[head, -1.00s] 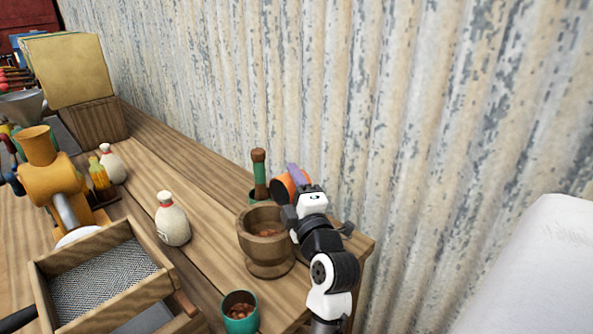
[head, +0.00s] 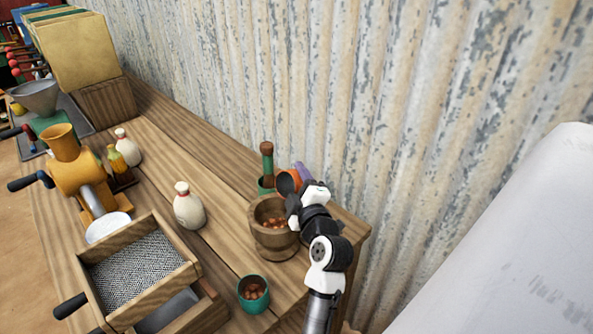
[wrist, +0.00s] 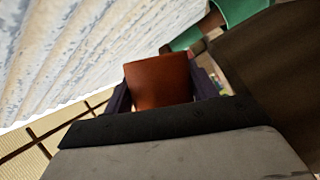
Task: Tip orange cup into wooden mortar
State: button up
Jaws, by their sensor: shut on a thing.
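The wooden mortar (head: 268,236) stands upright near the far right corner of the table, with several brown nuts visible inside. My gripper (head: 292,182) is just above and behind the mortar's right rim in the head view. It is shut on the orange cup (head: 284,177), which is mostly hidden behind the gripper. In the wrist view the orange cup (wrist: 158,80) sits between two dark purple fingers and its opening does not show. The cup's contents and exact tilt cannot be told.
A green cup with brown nuts (head: 253,294) stands in front of the mortar. A green-and-brown pestle (head: 267,163) stands behind it. A white bottle (head: 188,207) and a wooden sieve box (head: 140,275) are to the left. The corrugated wall (head: 330,110) is close behind.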

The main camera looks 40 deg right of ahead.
jog(key=w+a+m+y+p, duration=0.1)
jog(key=p, duration=0.2)
jog(key=shift+w+a+f+m+g, duration=0.1)
jog(key=shift+w+a+m+g, duration=0.1)
jog(key=shift+m+g, duration=0.2)
jog(key=shift+d+m+g+p, duration=0.2)
jog(key=shift+m+g+p, duration=0.1)
jog(key=shift+m+p, duration=0.4)
jog(key=shift+s+f+m+y, duration=0.1)
jog(key=shift+s+m+y, duration=0.05)
jog(key=shift+m+y, duration=0.3)
jog(key=m+g+y, duration=0.1)
jog(key=m, duration=0.2)
jog(key=shift+a, duration=0.1)
jog(key=m+y, duration=0.1)
jog(key=r+m+g+y, duration=0.1)
jog(key=shift+s+r+m, duration=0.1)
jog(key=shift+s+m, duration=0.05)
jog(key=shift+m, duration=0.2)
jog(key=shift+s, duration=0.1)
